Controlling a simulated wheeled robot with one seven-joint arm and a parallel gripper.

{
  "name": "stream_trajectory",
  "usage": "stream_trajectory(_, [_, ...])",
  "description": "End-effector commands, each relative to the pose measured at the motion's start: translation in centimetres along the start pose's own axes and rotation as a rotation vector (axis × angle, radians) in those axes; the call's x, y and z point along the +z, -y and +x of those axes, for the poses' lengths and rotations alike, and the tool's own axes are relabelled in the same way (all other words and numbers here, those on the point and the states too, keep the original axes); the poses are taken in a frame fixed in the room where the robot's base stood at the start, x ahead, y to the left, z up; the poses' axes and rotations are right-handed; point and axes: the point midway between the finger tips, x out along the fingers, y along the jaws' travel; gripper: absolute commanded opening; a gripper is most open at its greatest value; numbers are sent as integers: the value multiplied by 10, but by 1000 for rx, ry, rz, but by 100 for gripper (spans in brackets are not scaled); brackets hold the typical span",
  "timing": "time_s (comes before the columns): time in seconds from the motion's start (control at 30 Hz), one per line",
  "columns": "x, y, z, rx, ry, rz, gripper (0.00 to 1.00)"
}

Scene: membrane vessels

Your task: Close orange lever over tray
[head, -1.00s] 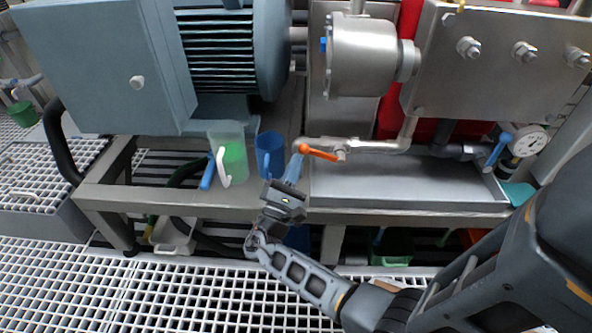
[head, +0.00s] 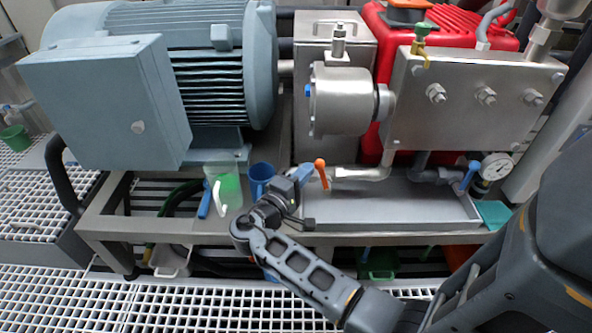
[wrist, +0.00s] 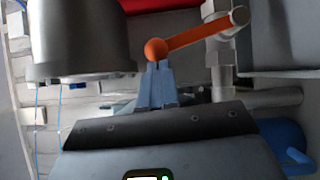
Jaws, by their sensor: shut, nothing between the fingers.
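The orange lever (head: 322,175) sits on the valve of the metal pipe over the grey tray (head: 400,212). In the head view it points up and back, across the pipe. In the wrist view the orange lever (wrist: 195,36) runs from its pivot at upper right down to a round knob end. My gripper (head: 306,173) is shut and empty, at the left side of the lever. In the wrist view the blue fingertips of my gripper (wrist: 159,68) are right at the knob and seem to touch it.
A blue mug (head: 261,178) and a clear jug with green contents (head: 226,185) stand left of my gripper. A steel round housing (head: 340,100) hangs above the lever. A blue-handled valve (head: 470,174) and a gauge (head: 496,166) are at the right.

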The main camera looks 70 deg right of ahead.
Motion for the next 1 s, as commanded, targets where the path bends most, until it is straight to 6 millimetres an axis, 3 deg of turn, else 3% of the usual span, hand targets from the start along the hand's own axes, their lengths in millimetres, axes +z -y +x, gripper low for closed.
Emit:
stream_trajectory(0.1, [8, -9, 5, -48, 1, 70, 0])
stream_trajectory(0.43, [22, -13, 14, -136, 1, 201, 0])
stream_trajectory(1.0, [26, -12, 17, -159, 3, 235, 0])
